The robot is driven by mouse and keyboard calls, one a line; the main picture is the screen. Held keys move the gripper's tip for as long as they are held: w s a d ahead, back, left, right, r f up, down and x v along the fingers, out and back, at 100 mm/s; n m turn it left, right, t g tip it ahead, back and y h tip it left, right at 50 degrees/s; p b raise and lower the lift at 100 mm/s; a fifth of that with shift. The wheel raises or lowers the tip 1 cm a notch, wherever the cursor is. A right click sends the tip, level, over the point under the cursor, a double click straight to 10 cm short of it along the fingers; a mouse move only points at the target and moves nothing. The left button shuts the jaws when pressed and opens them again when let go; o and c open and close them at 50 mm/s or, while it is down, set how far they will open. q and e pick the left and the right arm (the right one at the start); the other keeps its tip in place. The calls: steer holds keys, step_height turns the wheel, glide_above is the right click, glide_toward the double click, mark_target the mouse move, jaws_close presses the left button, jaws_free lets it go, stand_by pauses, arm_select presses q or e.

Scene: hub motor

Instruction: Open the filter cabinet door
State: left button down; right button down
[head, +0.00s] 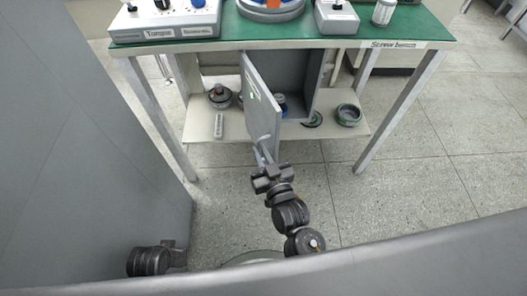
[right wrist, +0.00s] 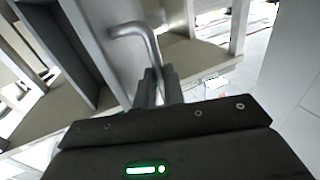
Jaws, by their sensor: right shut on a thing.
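The grey filter cabinet door (head: 262,105) stands swung out from the cabinet (head: 300,75) under the bench, so part of the inside shows. My right gripper (head: 264,158) is at the door's lower front edge, shut on the door handle. In the right wrist view the handle (right wrist: 150,45) is a bent metal bar, and its lower end runs between the fingers (right wrist: 158,88). The door panel (right wrist: 105,40) is beside it. My left arm's end (head: 165,258) shows low at the left, away from the door; its fingers cannot be made out.
The green-topped bench (head: 260,38) has control boxes (head: 165,18) on it. Its lower shelf (head: 200,122) holds a dark round part (head: 220,96), a pale strip (head: 218,126) and a ring-shaped part (head: 348,115). Bench legs (head: 400,110) flank the shelf.

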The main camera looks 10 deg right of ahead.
steer(key=shift+w+r, duration=0.15)
steer(key=shift+r, duration=0.1)
steer(key=c, duration=1.5)
jaws_free()
steer(key=shift+f, duration=0.15)
steer(key=shift+f, duration=0.1)
steer(key=v, duration=1.1)
steer(key=shift+p, duration=0.3)
